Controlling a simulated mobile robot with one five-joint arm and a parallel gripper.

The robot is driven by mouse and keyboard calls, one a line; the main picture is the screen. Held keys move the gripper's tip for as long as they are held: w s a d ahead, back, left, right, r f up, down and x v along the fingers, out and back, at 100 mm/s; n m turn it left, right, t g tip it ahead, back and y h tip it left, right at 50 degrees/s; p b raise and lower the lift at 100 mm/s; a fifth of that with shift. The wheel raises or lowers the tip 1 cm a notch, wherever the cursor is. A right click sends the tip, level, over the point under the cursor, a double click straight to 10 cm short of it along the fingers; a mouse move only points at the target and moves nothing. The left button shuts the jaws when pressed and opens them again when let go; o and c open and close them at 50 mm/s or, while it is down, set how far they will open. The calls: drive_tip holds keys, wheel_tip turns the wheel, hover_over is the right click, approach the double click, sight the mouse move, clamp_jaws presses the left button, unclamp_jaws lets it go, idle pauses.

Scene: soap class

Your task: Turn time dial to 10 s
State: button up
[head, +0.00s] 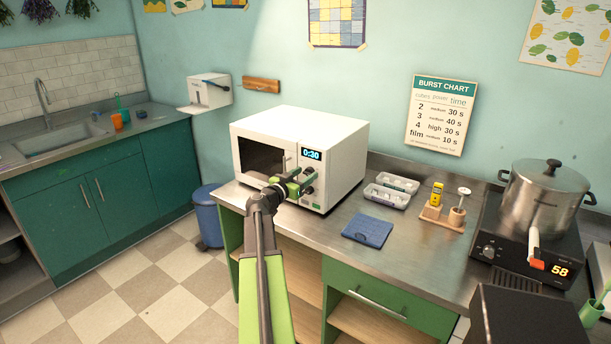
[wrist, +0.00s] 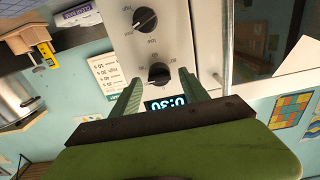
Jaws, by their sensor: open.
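The white microwave (head: 275,150) stands on the steel counter, its display (head: 311,155) reading 0:30. In the wrist view the picture is upside down, with the display (wrist: 165,103) near my gripper. Two black dials show there: one nearest the display (wrist: 158,73) and one farther from it (wrist: 145,19). In the head view my gripper (head: 295,185) covers part of the control panel.
A pot (head: 545,195) sits on a hot plate showing 58. A burst chart (head: 441,115) hangs behind.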

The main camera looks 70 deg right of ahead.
drive_tip(key=shift+s+d, duration=0.1)
drive_tip(key=shift+d, duration=0.3)
clamp_jaws()
drive_tip(key=shift+n, duration=0.3)
drive_tip(key=n, duration=0.5)
drive_tip(key=shift+n, duration=0.3)
drive_tip(key=n, duration=0.5)
drive_tip(key=shift+n, duration=0.3)
